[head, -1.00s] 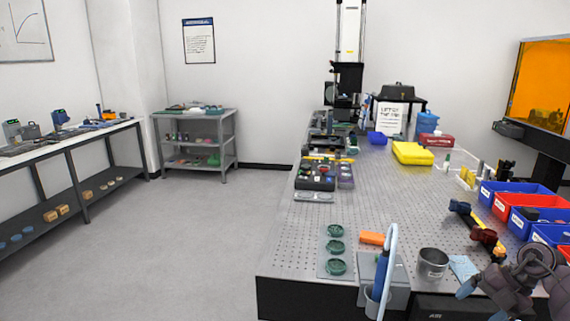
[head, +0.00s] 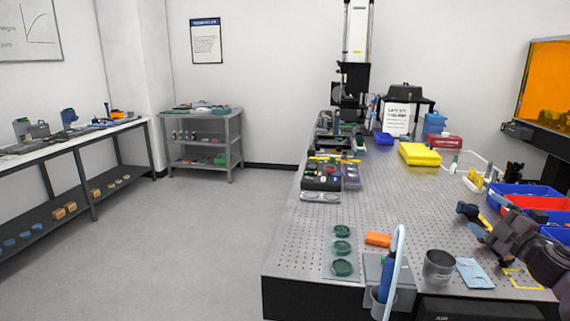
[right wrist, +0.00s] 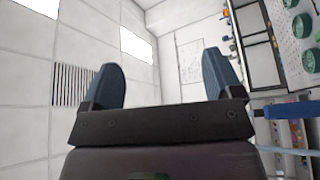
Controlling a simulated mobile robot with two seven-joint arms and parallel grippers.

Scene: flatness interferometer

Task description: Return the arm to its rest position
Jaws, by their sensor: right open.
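My right gripper (head: 473,221) is at the right side of the head view, above the right part of the perforated table (head: 400,212). Its dark arm comes in from the right edge, in front of the bins. In the right wrist view its two blue fingers (right wrist: 163,85) are wide apart with nothing between them. That view looks toward the ceiling and walls, with the table at its right edge. My left gripper is not in view.
A metal cup (head: 438,266), a blue cloth (head: 474,273) and a holder with a blue tool (head: 387,278) stand near the front edge. Green round parts (head: 342,247) lie on a plate to the left. Blue and red bins (head: 520,190) stand at the right. The floor at left is clear.

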